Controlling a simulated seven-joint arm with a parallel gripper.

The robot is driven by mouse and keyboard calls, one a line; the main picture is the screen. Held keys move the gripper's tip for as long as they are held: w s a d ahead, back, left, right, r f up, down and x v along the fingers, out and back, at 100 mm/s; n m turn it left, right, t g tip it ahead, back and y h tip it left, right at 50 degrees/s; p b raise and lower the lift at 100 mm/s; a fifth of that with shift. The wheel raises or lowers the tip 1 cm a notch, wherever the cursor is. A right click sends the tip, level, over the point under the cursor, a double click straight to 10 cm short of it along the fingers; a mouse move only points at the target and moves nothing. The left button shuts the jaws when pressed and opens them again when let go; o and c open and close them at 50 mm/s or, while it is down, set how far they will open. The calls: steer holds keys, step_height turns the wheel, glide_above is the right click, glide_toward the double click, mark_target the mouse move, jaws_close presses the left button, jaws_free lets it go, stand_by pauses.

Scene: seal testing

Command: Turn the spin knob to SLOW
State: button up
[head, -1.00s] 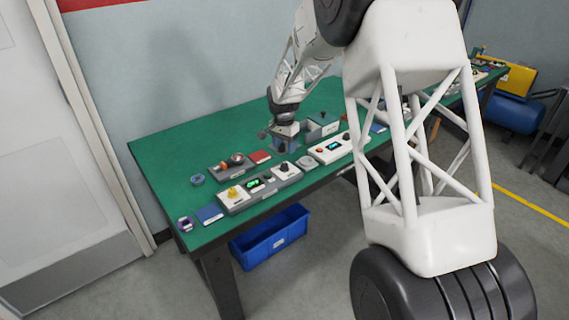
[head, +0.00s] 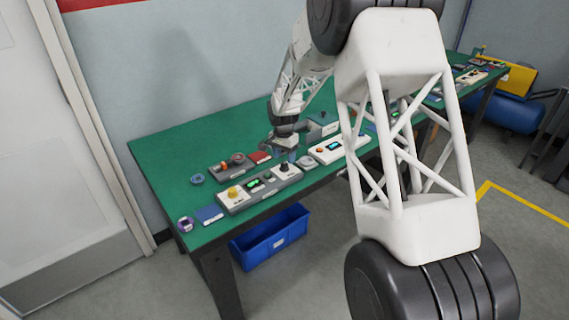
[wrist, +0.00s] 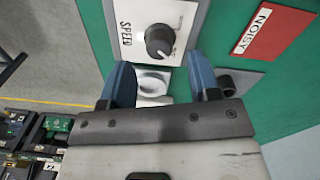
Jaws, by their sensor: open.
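In the head view my gripper (head: 286,150) is low over the bench, just behind the knob.
A red card marked NOISY (wrist: 270,30) lies near the right finger. A white ring-shaped part (wrist: 152,83) shows between the fingers. A white unit with a display (head: 336,148) stands to the right.

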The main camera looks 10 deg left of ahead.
mark_target(285, 164)
steer(key=shift+f, duration=1.75)
steer(key=c, duration=0.9)
